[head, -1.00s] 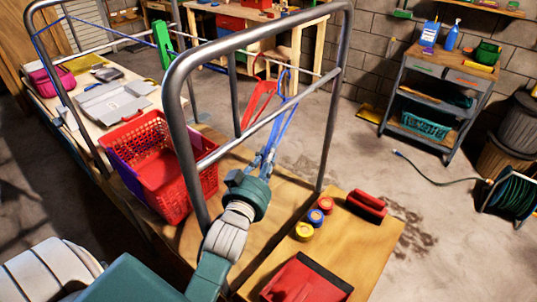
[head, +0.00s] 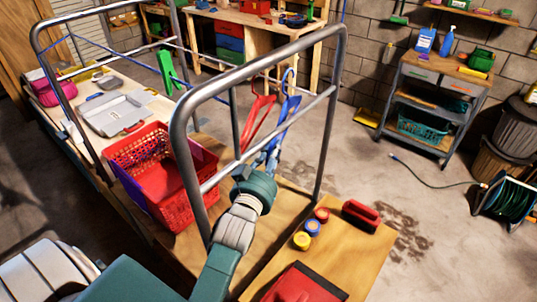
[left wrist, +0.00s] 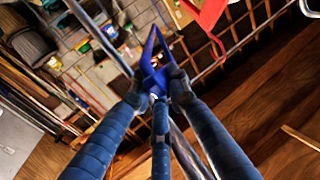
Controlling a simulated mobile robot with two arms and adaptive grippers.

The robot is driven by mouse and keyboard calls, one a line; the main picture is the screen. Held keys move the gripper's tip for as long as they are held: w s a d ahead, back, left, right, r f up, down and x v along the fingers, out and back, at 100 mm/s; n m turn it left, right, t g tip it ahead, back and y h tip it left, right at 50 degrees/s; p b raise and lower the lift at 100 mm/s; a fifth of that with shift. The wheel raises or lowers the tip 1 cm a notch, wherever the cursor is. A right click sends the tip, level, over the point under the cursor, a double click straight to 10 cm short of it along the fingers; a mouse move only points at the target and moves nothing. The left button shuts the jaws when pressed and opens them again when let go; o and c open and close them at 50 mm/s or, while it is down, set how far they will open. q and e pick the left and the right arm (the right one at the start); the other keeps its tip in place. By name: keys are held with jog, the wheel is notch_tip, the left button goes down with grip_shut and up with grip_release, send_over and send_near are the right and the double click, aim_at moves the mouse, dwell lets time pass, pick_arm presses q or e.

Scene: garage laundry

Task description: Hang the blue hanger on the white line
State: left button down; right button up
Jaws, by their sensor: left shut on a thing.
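The blue hanger (head: 287,108) is upright above my left gripper (head: 262,165), beyond the near end frame of the grey metal rack (head: 181,120). My left gripper is shut on it. In the left wrist view the blue hanger (left wrist: 153,62) sits between the closed fingertips (left wrist: 160,88). A red hanger (head: 257,118) hangs close beside it on the left, and also shows in the left wrist view (left wrist: 203,14). A blue line (head: 90,60) runs at the rack's far left. I cannot clearly pick out the white line. My right gripper is out of view.
A red basket (head: 188,205) stands left of my arm. A green item (head: 166,70) hangs on the rack. Small round tins (head: 312,228) and a red-handled brush (head: 361,215) lie on the wooden top at right. A grey cart (head: 428,100) stands back right, with open floor before it.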

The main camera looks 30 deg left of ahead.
pick_arm(q)
jog(key=shift+w+f+b, duration=0.15)
jog(key=shift+f+b, duration=0.55)
jog(key=shift+f, duration=0.35)
jog(key=shift+w+f+b, duration=0.15)
jog(key=shift+f+b, duration=0.5)
jog(key=shift+f, duration=0.35)
jog(key=c, duration=1.6)
grip_release()
jog(key=v, duration=0.7)
jog(key=shift+s+d, duration=0.1)
jog(key=shift+s, duration=0.15)
jog(key=shift+f, duration=0.1)
